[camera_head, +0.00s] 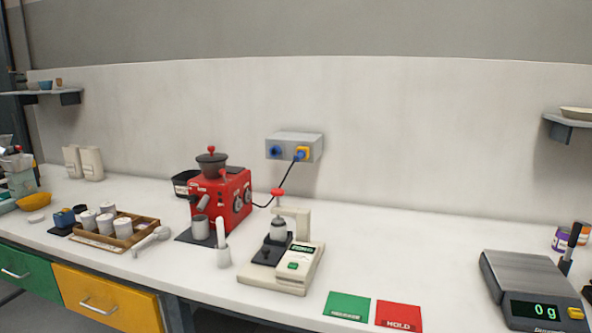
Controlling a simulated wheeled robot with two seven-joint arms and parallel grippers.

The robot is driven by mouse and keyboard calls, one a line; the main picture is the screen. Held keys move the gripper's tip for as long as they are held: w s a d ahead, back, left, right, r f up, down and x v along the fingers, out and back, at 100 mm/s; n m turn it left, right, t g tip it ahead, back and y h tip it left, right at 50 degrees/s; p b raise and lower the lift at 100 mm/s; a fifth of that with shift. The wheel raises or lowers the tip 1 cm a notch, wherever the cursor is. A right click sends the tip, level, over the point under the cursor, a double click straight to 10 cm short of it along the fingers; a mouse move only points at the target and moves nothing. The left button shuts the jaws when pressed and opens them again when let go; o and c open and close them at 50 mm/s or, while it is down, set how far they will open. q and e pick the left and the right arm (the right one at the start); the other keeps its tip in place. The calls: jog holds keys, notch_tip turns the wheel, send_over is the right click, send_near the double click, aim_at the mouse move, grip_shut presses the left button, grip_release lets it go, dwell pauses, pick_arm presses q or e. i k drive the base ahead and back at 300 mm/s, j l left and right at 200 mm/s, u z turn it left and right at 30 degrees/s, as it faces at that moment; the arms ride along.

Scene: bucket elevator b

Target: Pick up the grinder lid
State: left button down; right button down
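The red grinder (230,196) stands on the white counter left of the middle. A dark grey lid (211,158) with a small red knob sits on the hopper on top of the grinder. None of my arms or grippers shows in this view, so nothing is seen touching the lid.
A beige device (281,272) stands right of the grinder. A wooden tray (117,243) with white cups lies to its left. Green (347,306) and red (398,315) cards lie at the front. A scale (530,288) stands at right. The counter between cards and scale is clear.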

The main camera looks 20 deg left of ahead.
aim_at(211, 158)
jog(key=j+z, duration=0.15)
jog(key=z, duration=0.35)
jog(key=j+z, duration=0.25)
jog(key=j, duration=0.2)
jog(key=k+j+z, duration=0.2)
jog(key=j, duration=0.2)
jog(key=k+j, duration=0.1)
jog(key=j, duration=0.4)
jog(key=j+z, duration=0.1)
jog(key=j, duration=0.35)
jog(key=k+j, duration=0.15)
jog(key=j, duration=0.35)
jog(key=k+j+z, duration=0.1)
jog(key=j, duration=0.35)
